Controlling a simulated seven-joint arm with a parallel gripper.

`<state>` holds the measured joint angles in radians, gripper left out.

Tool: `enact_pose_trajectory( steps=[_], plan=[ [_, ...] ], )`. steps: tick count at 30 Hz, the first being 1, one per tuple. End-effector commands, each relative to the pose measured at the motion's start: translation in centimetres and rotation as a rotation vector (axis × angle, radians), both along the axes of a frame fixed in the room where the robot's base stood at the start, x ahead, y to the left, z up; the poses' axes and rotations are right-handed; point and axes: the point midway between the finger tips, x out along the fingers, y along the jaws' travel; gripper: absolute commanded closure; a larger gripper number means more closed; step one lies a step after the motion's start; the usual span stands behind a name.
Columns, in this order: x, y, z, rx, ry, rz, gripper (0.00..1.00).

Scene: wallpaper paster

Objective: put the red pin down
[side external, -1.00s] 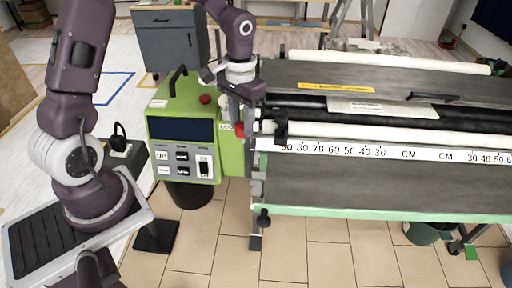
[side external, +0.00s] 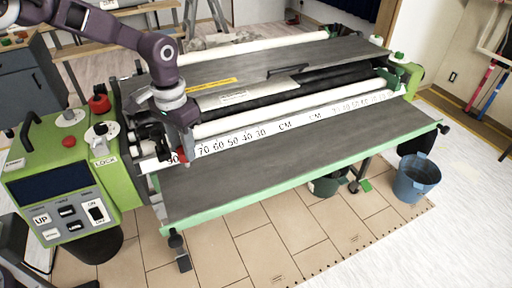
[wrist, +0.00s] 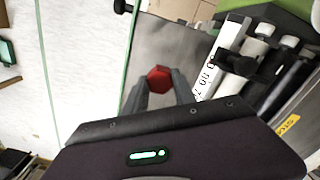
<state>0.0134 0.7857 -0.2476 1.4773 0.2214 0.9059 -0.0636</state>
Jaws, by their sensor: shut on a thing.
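My gripper (side external: 187,146) points down over the near left part of the paster, by the left end of the white ruler strip. It is shut on the red pin (wrist: 159,79), whose red, roughly six-sided head shows between the two grey fingertips in the wrist view. In the side view only a small red part of the pin (side external: 182,157) shows beside the fingers. I cannot tell whether the pin touches the board.
The green control box (side external: 70,190) stands at the left, with another red knob (side external: 99,103) on the machine behind it. The ruler strip (side external: 260,134) and white rollers run along the machine. The grey board right of my gripper is clear. A blue bucket (side external: 415,178) stands at the right.

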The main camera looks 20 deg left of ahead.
Motion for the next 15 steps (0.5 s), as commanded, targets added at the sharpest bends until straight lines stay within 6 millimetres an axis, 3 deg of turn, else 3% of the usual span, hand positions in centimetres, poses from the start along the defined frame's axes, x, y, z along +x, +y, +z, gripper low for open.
enact_pose_trajectory(
  steps=[3, 9, 15],
  plan=[
    [-0.1, 0.1, -0.6, 0.001, 0.003, 0.001, 1.00],
    [-0.1, 0.1, -5.1, 0.001, 0.005, 0.002, 1.00],
    [-0.1, 0.1, -7.9, 0.001, 0.004, 0.001, 1.00]
  ],
)
